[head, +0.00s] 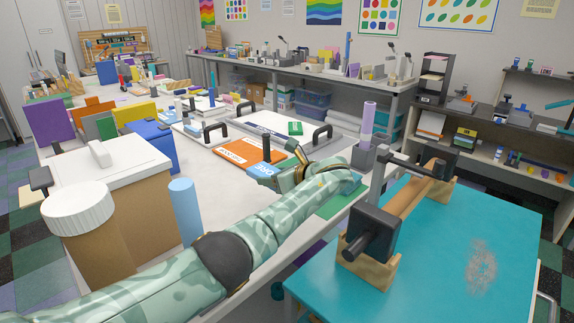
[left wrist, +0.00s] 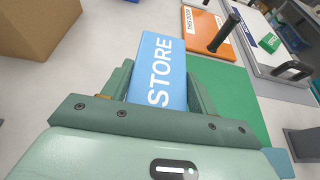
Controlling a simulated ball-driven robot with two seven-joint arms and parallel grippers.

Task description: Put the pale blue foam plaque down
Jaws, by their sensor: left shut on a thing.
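The pale blue foam plaque (left wrist: 158,62), with "STORE" in white letters, is between the fingers of my left gripper (left wrist: 160,88) in the left wrist view. The fingers are shut on its two sides. In the head view the plaque (head: 262,170) shows only in part beside my left gripper (head: 275,178), low over the pale worktable (head: 215,205). I cannot tell whether it touches the surface below. A green mat (left wrist: 232,95) lies to its right in the left wrist view, and partly under my arm in the head view (head: 328,208). My right gripper is not in view.
An orange board (left wrist: 207,45) with a black handle lies just beyond the plaque. A framed tray with black handles (head: 340,143) stands behind. A cardboard box (left wrist: 38,22) is at left, a light blue cylinder (head: 186,208) near my arm. A teal table (head: 440,270) is at right.

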